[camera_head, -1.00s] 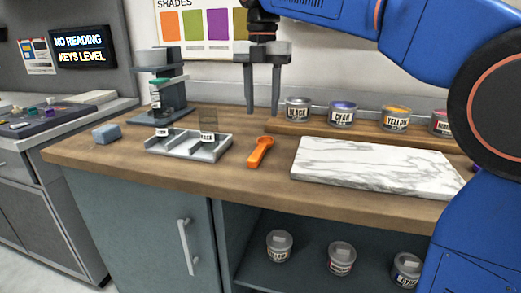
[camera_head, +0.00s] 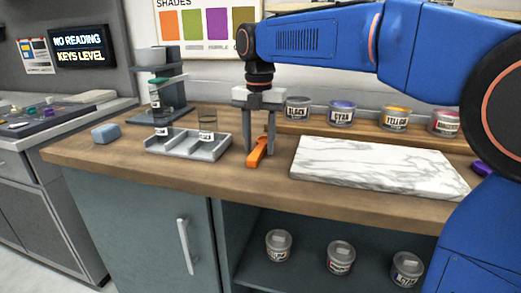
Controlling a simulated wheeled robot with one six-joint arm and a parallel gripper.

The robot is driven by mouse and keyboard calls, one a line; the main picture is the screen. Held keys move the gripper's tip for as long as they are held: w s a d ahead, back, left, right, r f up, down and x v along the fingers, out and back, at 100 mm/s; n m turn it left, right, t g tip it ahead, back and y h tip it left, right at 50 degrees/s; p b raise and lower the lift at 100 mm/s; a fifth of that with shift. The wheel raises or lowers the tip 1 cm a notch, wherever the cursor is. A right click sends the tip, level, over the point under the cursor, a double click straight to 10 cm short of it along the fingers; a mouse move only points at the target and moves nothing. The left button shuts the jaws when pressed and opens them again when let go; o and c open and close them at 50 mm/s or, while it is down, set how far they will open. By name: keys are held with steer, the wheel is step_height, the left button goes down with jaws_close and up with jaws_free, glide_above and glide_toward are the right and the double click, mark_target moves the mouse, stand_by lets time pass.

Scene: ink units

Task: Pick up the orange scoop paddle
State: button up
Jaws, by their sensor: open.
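The orange scoop paddle (camera_head: 257,155) lies on the wooden counter, between the grey tray and the white marble slab. My gripper (camera_head: 259,152) points straight down over it, jaws open, with one finger on each side of the paddle. The fingertips are close to the counter top. The fingers hide part of the paddle's far end. I cannot tell whether either finger touches it.
The grey tray (camera_head: 188,148) with small jars stands close on the left, and the marble slab (camera_head: 370,168) on the right. Ink tubs, including cyan (camera_head: 341,113), line the raised back shelf. A blue block (camera_head: 106,133) sits far left.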

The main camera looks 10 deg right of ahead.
mark_target(259, 148)
steer(key=shift+c, duration=0.6)
jaws_close()
step_height(259, 148, up, 10)
stand_by(0.6)
